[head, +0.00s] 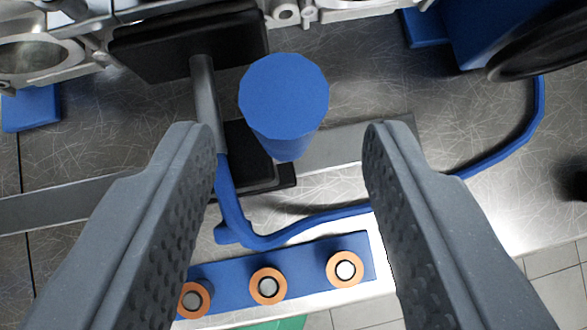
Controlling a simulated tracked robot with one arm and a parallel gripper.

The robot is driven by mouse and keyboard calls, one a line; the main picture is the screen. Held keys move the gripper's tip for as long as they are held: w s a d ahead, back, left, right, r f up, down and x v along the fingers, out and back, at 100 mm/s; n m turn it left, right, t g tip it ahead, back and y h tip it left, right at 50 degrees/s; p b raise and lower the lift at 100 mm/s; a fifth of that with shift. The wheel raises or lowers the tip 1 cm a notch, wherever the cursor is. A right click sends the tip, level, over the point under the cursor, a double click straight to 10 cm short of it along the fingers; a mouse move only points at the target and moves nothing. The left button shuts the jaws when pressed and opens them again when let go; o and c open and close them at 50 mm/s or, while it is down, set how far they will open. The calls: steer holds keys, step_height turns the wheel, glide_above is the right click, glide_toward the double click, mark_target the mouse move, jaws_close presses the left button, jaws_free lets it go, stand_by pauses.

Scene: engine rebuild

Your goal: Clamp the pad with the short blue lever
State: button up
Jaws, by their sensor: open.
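A thick blue post with a rounded, many-sided top (284,95), which looks like the short blue lever, rises toward the camera from near a dark base (247,160). A black rectangular pad (190,42) lies up and to the left of it, against the grey metal casting. A grey rod (204,95) runs from the pad down toward the dark base. My gripper (285,135) is open. Its two dark grey fingers stand left and right of the blue post, with gaps and nothing held. Whether the pad presses on the casting I cannot tell.
A blue bent tube (320,220) runs below the post and curves up to the right. A blue strip (230,282) with copper-ringed pegs lies near the worktop's front edge. Blue blocks (30,108) and a dark round part (540,45) flank the casting (45,55).

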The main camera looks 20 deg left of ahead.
steer(key=v, duration=0.9)
